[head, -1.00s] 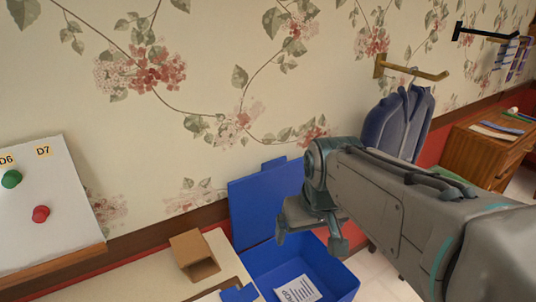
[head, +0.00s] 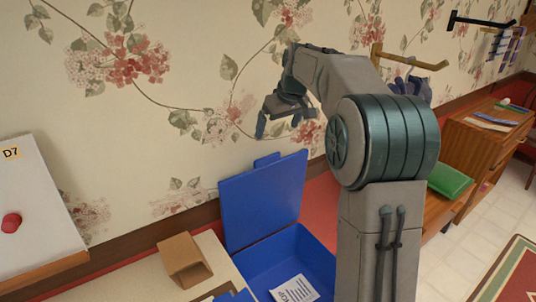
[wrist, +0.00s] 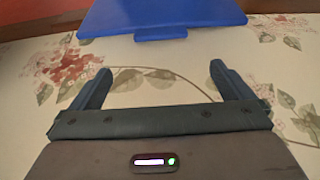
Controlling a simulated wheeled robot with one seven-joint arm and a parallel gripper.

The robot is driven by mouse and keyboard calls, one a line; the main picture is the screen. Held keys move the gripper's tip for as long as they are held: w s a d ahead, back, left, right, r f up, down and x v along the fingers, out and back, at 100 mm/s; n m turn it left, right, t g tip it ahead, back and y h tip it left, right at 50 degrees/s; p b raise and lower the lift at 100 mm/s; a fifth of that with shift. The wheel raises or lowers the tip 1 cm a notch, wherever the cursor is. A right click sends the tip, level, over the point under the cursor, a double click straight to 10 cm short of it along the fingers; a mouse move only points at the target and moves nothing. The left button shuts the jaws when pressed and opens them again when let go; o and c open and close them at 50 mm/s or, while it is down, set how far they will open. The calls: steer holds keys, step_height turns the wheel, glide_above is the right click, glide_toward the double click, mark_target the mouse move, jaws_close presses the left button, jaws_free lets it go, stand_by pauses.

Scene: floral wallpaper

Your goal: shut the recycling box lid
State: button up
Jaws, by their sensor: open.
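The blue recycling box (head: 325,258) stands low in the head view, with a white printed paper (head: 294,290) inside. Its blue lid (head: 262,198) is raised, standing up at the wall side with a small tab on its top edge. In the wrist view the lid (wrist: 160,17) fills the top, its tab (wrist: 161,36) pointing toward my gripper. My gripper (head: 283,126) is up in front of the wallpaper, above the lid and apart from it. In the wrist view its two fingers (wrist: 157,88) are spread with nothing between them.
Wall hooks (head: 411,60) and a wooden cabinet (head: 487,145) are to the right. My arm hides part of the box's right side.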

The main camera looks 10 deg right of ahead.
mark_target(267, 156)
steer(key=p+x, duration=0.1)
steer(key=x, duration=1.2)
steer(key=shift+f, duration=0.15)
